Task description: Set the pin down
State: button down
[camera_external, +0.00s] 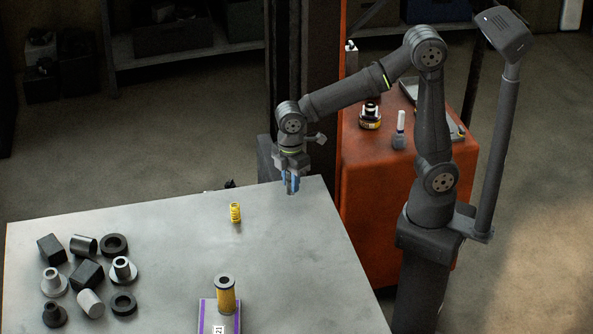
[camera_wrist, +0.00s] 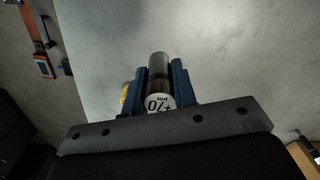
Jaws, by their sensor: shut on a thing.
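My gripper (camera_external: 291,184) is over the far right corner of the grey table (camera_external: 180,225). In the wrist view its two blue fingers (camera_wrist: 162,82) are shut on the pin (camera_wrist: 158,67), a grey metal cylinder with a pale, printed end face towards the camera. In the external view the pin is mostly hidden by the fingers. The gripper points down close to the tabletop; I cannot tell whether the pin touches it.
A yellow spring (camera_external: 235,213) stands left of my gripper. A yellow cylinder with a dark ring on top (camera_external: 226,296) stands on a purple-edged base at the front. Several grey and black parts (camera_external: 87,273) lie at left. The table between is clear.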

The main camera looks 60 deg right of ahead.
jog(key=w+a, duration=0.8)
jog(key=a, duration=0.4)
jog(key=w+a, duration=0.8)
jog(key=a, duration=0.4)
jog(key=s+a+f, duration=0.1)
jog(key=a+f, duration=0.1)
jog(key=a, duration=0.1)
jog(key=s+a+f, duration=0.1)
jog(key=a+f, duration=0.2)
jog(key=a, duration=0.1)
jog(key=s+a+f, duration=0.2)
jog(key=a, duration=0.2)
jog(key=shift+a+f, duration=0.1)
jog(key=shift+f, duration=0.15)
jog(key=shift+s+f, duration=0.1)
jog(key=shift+f, duration=1.95)
jog(key=shift+f, duration=0.15)
jog(key=c, duration=1.2)
grip_release()
jog(key=shift+o, duration=0.2)
